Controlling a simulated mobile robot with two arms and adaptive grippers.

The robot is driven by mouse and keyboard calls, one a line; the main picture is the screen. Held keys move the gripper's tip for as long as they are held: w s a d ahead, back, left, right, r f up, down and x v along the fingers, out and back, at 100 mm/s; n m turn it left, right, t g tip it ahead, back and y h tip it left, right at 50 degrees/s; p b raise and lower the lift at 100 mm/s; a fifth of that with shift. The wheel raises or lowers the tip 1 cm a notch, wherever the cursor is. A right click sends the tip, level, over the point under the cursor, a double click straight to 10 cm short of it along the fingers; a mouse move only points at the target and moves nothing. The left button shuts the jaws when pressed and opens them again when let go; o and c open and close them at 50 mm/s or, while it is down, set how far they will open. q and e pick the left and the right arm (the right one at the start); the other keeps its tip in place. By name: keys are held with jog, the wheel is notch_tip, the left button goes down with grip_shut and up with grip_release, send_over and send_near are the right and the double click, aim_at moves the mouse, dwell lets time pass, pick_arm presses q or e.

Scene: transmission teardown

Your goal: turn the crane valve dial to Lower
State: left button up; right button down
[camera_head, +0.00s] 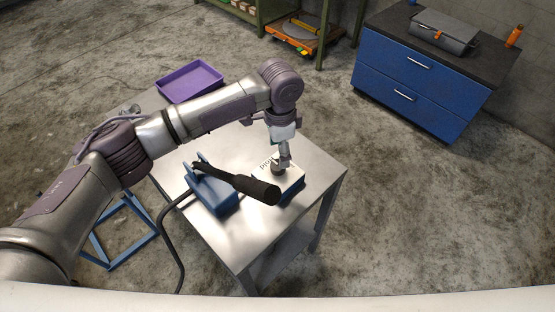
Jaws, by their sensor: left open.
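The crane control unit stands on the metal table. It has a blue base and a pale top plate (294,179) with dark lettering along its left edge. A dark round dial (277,171) shows on this plate, partly covered by my left gripper (284,164). My left gripper points down over the dial with its jaws open. I cannot tell whether the fingers touch the dial, or which setting it points to. My right gripper is not in view.
A black-gripped pump lever (245,184) on a blue bracket (213,195) reaches across close to the plate. A purple tray (190,81) lies at the table's far end. The metal table (240,240) is bare at the front. A blue cabinet (415,85) stands back right.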

aim_at(278, 169)
pick_arm(q)
jog(key=f, duration=0.4)
jog(key=shift+a+f, duration=0.2)
jog(key=shift+f, duration=0.65)
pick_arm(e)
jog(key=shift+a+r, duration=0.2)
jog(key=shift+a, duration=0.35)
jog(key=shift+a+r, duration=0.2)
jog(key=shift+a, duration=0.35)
pick_arm(q)
jog(key=shift+d, duration=0.1)
jog(key=c, duration=1.1)
jog(key=shift+p, duration=0.3)
jog(key=shift+c, duration=0.2)
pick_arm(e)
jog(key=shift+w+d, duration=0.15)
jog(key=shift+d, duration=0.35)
